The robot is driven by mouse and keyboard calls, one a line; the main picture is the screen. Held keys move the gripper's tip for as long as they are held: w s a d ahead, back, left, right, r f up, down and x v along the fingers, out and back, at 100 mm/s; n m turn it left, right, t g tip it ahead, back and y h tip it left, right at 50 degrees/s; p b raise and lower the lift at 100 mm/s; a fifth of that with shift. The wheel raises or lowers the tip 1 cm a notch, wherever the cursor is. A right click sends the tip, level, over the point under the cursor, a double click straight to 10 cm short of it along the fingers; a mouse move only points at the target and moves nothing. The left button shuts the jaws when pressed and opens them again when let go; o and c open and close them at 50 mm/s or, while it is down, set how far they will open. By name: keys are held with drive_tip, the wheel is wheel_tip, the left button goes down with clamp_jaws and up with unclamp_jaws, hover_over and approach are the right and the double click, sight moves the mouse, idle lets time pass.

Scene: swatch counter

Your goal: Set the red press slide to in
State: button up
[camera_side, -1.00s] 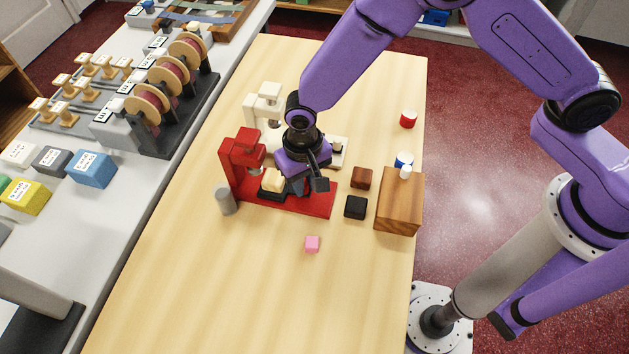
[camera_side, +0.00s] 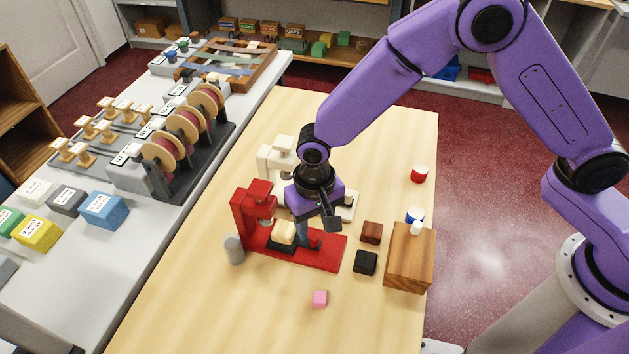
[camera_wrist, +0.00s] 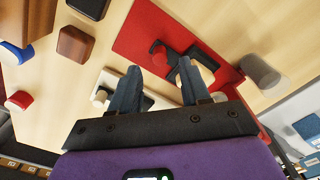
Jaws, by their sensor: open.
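The red press (camera_side: 262,205) stands on the table with its flat red base (camera_side: 325,253). A black slide carrying a cream block (camera_side: 284,232) lies on the base, near the press head. My gripper (camera_side: 306,238) points down over the base, just right of the cream block. In the wrist view the red base (camera_wrist: 140,32) shows beyond my two open fingers (camera_wrist: 156,72). The right finger partly hides the cream block (camera_wrist: 207,76). I cannot tell whether either finger touches the knob.
A white press (camera_side: 273,160) stands just behind. A grey cylinder (camera_side: 234,249) is left of the red press. Brown (camera_side: 371,232) and black (camera_side: 365,262) blocks and a wooden box (camera_side: 408,262) stand at right.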

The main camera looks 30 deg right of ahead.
wheel_tip(320, 180, up, 13)
idle(0.3)
